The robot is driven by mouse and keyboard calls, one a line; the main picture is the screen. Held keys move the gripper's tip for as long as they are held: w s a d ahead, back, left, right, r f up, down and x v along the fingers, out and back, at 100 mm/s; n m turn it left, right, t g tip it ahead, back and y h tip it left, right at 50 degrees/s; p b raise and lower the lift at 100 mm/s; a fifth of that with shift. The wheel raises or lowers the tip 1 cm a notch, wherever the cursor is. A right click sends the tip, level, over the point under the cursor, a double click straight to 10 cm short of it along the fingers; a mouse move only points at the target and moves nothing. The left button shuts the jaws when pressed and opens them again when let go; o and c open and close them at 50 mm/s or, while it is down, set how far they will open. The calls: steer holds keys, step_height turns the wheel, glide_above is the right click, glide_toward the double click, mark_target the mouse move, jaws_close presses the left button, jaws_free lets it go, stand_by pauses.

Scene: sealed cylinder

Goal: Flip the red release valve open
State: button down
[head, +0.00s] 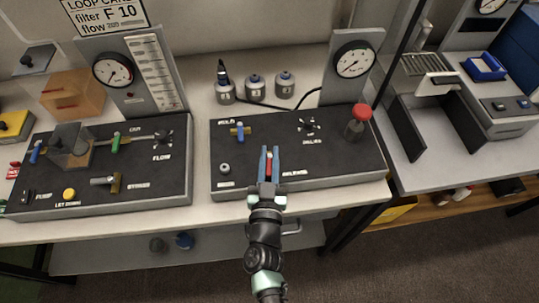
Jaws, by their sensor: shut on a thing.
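A red release valve handle (269,158) shows between the blue fingers of my gripper (268,155). It sits on the dark top of the right-hand panel (340,172), near the front middle. My gripper is shut on it, and the fingers hide most of the valve. Whether the handle is turned open or closed cannot be told. A label (294,173) lies just to the right of the fingers.
Small grey containers (255,88) stand at the back. The left panel (140,187) is apart.

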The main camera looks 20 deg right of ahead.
steer(key=shift+f+b, duration=0.1)
steer(key=shift+b, duration=0.25)
steer(key=n+y+b, duration=0.1)
steer(key=b, duration=0.2)
steer(key=shift+f+t+y+b, duration=0.2)
steer(key=shift+t+y+b, duration=0.2)
steer(key=shift+b, duration=0.6)
steer(key=shift+n+t+y+b, duration=0.3)
steer(key=shift+n+y+b, duration=0.2)
steer(key=shift+b, duration=0.75)
steer(key=shift+r+y+b, duration=0.35)
steer(key=shift+y+b, duration=0.05)
steer(key=shift+b, duration=0.5)
steer(key=c, duration=0.8)
jaws_free()
